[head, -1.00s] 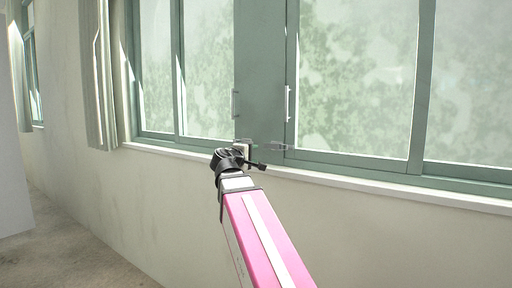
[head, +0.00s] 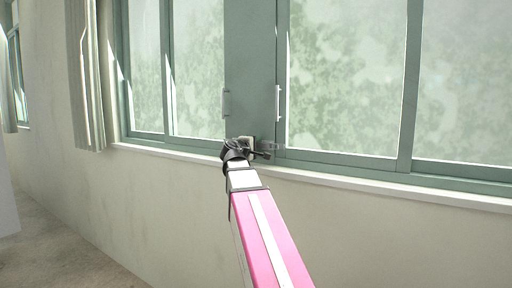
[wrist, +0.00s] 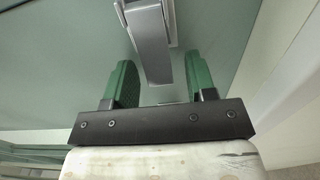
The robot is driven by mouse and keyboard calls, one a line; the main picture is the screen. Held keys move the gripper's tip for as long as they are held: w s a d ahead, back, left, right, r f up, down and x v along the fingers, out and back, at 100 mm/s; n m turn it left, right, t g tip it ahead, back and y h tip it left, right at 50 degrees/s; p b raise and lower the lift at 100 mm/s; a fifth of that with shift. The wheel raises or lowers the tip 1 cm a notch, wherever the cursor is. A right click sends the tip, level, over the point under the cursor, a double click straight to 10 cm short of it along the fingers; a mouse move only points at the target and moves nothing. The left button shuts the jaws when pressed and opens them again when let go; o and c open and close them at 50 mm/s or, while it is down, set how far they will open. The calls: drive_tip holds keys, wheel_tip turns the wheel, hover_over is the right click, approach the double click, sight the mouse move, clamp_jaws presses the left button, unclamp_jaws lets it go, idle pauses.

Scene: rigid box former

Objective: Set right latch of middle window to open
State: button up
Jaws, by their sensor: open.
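Two upright pale handles stand on the green window frames in the head view, a left latch (head: 226,103) and a right latch (head: 278,103), one on each side of a wide green panel. My gripper (head: 268,149) is in front of the lower part of this panel, just above the sill. In the wrist view a silver latch handle (wrist: 150,42) reaches down between the two green fingers of my gripper (wrist: 158,65). The fingers are open, with a gap on each side of the handle. I cannot tell for sure which latch this is.
A white sill (head: 400,187) runs below the windows, with a plain wall (head: 150,205) under it. A folded grey-green shutter (head: 86,80) stands at the left. Another window (head: 15,75) is at the far left. The floor (head: 60,262) at lower left is clear.

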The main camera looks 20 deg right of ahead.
sight(259, 148)
drive_tip(key=shift+w+d, duration=0.1)
drive_tip(key=c, duration=0.9)
drive_tip(key=shift+s+t, duration=0.2)
drive_tip(key=shift+t, duration=0.1)
drive_tip(key=shift+s+a+n+t+y, duration=0.15)
drive_tip(key=shift+s+n+t+y, duration=0.05)
drive_tip(key=shift+n+t+y, duration=0.25)
drive_tip(key=shift+s+a+n+t+y, duration=0.1)
drive_tip(key=shift+s+n+t+y, duration=0.05)
drive_tip(key=shift+n+t+y, duration=0.3)
drive_tip(key=shift+s+a+n+t+y, duration=0.15)
drive_tip(key=shift+s+n+t+y, duration=0.15)
drive_tip(key=shift+n+t+y, duration=0.45)
drive_tip(key=shift+s+a+n+t+y, duration=0.1)
drive_tip(key=shift+s+n+t+y, duration=0.2)
drive_tip(key=shift+n+y, duration=0.55)
drive_tip(key=shift+s+a+n+t+y, duration=0.2)
drive_tip(key=shift+n+t+y, duration=0.3)
drive_tip(key=shift+y, duration=0.6)
drive_tip(key=shift+s+d+n+t+y, duration=0.1)
drive_tip(key=shift+s+n+t+y, duration=0.25)
drive_tip(key=shift+n+y, duration=0.85)
drive_tip(key=shift+s+n+t+y, duration=0.15)
drive_tip(key=shift+s+n+y, duration=0.45)
drive_tip(key=shift+y, duration=1.05)
drive_tip(key=shift+s+d+n+t+y, duration=0.1)
drive_tip(key=shift+s+n+t+y, duration=0.25)
drive_tip(key=shift+n+y, duration=0.85)
drive_tip(key=shift+s+y, duration=0.25)
drive_tip(key=shift+y, duration=0.6)
